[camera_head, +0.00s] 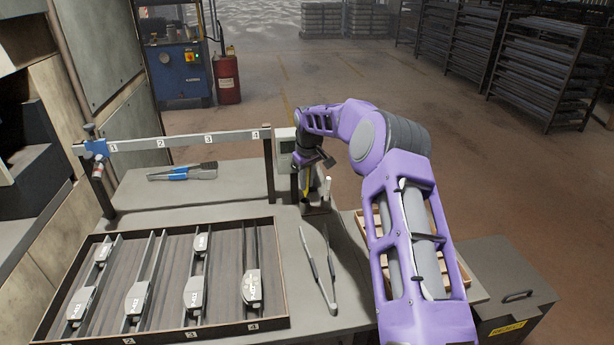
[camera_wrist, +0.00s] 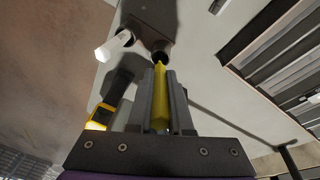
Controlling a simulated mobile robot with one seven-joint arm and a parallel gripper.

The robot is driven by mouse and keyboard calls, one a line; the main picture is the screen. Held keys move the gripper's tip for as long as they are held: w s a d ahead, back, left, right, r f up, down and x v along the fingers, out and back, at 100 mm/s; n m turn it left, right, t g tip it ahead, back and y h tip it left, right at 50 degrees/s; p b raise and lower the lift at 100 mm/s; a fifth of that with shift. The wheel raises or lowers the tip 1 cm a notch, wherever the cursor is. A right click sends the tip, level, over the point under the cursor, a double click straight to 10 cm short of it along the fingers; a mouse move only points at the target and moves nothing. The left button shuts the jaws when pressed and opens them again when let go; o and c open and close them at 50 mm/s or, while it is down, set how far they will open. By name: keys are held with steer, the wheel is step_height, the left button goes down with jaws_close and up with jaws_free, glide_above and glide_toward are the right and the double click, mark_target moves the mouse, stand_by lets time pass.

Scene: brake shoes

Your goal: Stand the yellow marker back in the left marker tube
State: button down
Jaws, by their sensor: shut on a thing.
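My gripper (camera_wrist: 160,98) is shut on the yellow marker (camera_wrist: 160,95), which lies lengthwise between the two fingers. In the head view, my gripper (camera_head: 308,178) is above the left side of the dark marker holder (camera_head: 317,209), with the yellow marker (camera_head: 306,188) roughly upright below it. In the wrist view, the marker's far end is at the dark round mouth of one tube of the holder (camera_wrist: 152,16). I cannot tell whether the end is inside the mouth. A white marker (camera_wrist: 114,46) stands in the other tube, on the right in the head view (camera_head: 327,188).
A tray of brake shoes (camera_head: 285,280) lies at left front. Long tongs (camera_head: 318,265) lie on the table in front of the holder. A numbered rail (camera_head: 185,142) and a grey box (camera_head: 286,150) stand near the holder. A yellow-black object (camera_wrist: 102,115) shows beside my fingers.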

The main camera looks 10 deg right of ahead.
mark_target(306, 194)
steer(key=shift+b+x, duration=0.6)
steer(key=shift+x, duration=1.3)
steer(key=c, duration=0.8)
jaws_free()
steer(key=shift+o, duration=0.2)
steer(key=v, duration=1.7)
steer(key=shift+r, duration=0.2)
